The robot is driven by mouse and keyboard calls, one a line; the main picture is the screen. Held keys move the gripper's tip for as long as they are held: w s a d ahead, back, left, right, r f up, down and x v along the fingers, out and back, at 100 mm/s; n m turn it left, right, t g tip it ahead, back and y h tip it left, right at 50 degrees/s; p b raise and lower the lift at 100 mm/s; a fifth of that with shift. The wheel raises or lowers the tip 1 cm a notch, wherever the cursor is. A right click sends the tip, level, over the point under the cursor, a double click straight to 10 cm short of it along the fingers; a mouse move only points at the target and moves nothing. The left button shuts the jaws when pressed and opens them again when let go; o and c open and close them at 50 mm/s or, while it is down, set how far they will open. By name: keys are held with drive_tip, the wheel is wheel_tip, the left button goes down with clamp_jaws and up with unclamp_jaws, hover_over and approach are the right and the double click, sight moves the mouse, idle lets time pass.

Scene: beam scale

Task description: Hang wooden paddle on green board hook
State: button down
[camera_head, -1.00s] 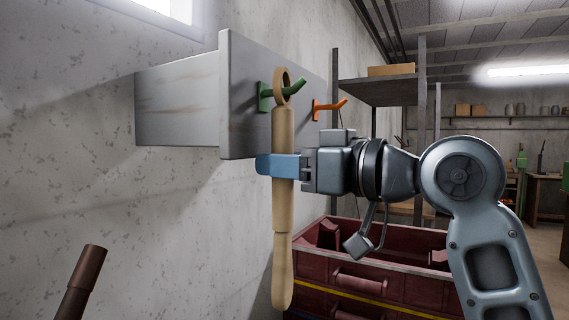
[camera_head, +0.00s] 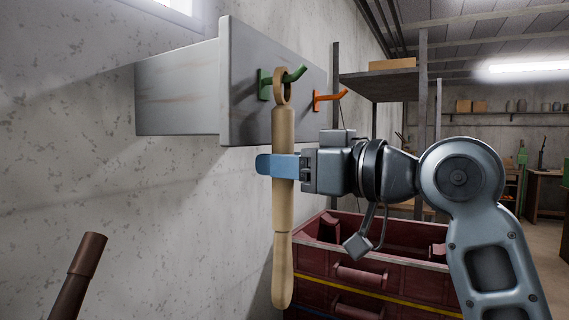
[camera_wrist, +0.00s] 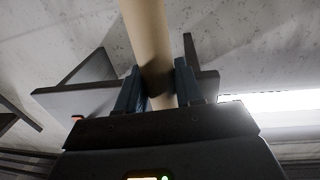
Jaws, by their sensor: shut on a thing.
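The wooden paddle (camera_head: 283,230) hangs upright in my gripper (camera_head: 278,166), with its ring at the top. My gripper is shut on the shaft below the ring; the blue fingers clasp it from both sides in the wrist view (camera_wrist: 157,88). The paddle (camera_wrist: 147,35) runs up between them there. The green hook (camera_head: 296,75) on the grey board (camera_head: 245,110) is at the ring's height. The hook appears to pass through the upper part of the ring, its tip showing on the right. Whether ring and hook touch is unclear.
An orange hook (camera_head: 328,98) is on the same board, right of the green one. A red drawer cabinet (camera_head: 350,245) stands below, behind my arm. A shelf rack (camera_head: 378,88) is farther back. A brown rod (camera_head: 78,275) shows at lower left.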

drive_tip(key=c, duration=0.7)
unclamp_jaws()
drive_tip(key=shift+o, duration=0.2)
